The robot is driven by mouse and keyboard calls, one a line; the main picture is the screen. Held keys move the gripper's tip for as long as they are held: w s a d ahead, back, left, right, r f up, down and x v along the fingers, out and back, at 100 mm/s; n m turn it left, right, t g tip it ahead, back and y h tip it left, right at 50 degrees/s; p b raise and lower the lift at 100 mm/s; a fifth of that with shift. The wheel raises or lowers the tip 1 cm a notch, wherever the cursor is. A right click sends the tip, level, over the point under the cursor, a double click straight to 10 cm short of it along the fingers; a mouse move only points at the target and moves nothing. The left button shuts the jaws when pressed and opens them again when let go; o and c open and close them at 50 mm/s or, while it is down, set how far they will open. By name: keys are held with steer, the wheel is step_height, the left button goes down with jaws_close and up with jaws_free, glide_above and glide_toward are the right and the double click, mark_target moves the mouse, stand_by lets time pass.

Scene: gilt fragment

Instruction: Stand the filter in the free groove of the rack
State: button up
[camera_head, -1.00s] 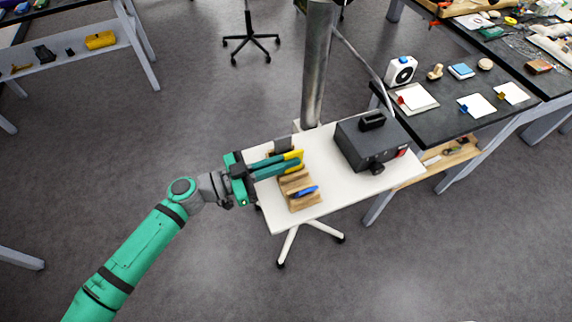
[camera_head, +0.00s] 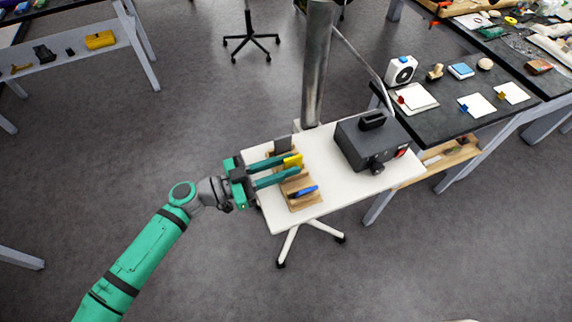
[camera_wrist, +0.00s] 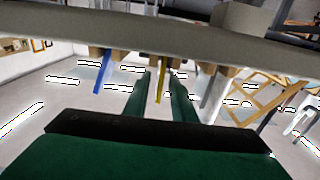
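The wooden rack (camera_head: 304,205) stands on the white tabletop. The yellow filter (camera_head: 294,161) is at its middle groove, between my fingertips, and looks roughly upright; its lower edge is hidden in the head view. A blue filter (camera_head: 306,191) stands in the near groove and a grey one (camera_head: 283,144) at the far end. My gripper (camera_head: 294,164) is open, with one green finger on each side of the yellow filter. In the wrist view, gaps show between the fingers (camera_wrist: 162,95) and the yellow filter (camera_wrist: 162,84); the blue filter (camera_wrist: 103,76) is left of it.
A dark box device (camera_head: 370,145) with a handle sits right of the rack on the white table (camera_head: 335,185). A metal post (camera_head: 316,70) rises behind. A cluttered black bench (camera_head: 440,115) stands at right. Floor left of the table is clear.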

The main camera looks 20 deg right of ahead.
steer(key=a, duration=1.1)
steer(key=shift+s+a, duration=0.2)
steer(key=shift+a, duration=0.1)
steer(key=shift+f, duration=0.1)
